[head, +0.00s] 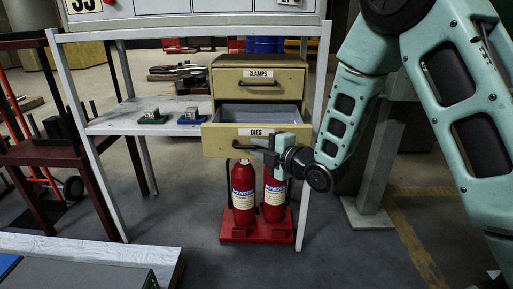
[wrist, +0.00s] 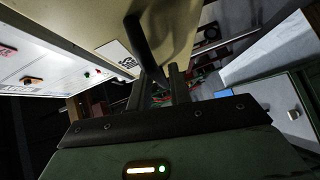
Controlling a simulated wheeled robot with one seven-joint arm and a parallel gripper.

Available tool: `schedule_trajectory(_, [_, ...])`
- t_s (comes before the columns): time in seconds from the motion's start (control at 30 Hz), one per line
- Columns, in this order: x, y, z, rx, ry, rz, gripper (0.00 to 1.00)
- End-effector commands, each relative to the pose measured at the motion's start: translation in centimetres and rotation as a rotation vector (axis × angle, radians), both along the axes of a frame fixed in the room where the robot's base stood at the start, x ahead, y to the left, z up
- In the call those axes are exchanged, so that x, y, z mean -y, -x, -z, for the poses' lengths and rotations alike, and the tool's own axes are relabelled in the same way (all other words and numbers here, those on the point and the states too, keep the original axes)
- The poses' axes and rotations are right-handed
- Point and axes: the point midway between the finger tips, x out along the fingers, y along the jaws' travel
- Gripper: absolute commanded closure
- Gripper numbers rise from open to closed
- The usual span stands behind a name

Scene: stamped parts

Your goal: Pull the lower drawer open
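The lower drawer (head: 225,140), labelled DIES, stands out from the beige cabinet (head: 258,64), and its grey inside shows from above. Its dark bar handle (head: 242,147) is on the front face, partly hidden by my gripper (head: 268,154). The gripper is at the right part of the handle. In the wrist view the handle (wrist: 147,45) runs down between the two dark fingers (wrist: 158,88), which look closed on it. The upper drawer (head: 262,84), labelled CLAMPS, is shut.
Two red bottles (head: 243,190) stand on a red tray (head: 258,236) below the drawer. A white frame leg (head: 312,150) is close to my wrist. The floor in front is mostly clear.

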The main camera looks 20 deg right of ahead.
Motion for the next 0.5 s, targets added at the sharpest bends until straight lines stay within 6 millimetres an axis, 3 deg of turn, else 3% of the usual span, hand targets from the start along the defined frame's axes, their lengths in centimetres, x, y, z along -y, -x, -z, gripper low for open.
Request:
schedule_trajectory(0.3, [2.4,4.4,-0.7,-0.002,0.001,0.004,0.80])
schedule_trajectory(0.5, [3.0,5.5,-0.8,-0.002,0.001,0.003,0.80])
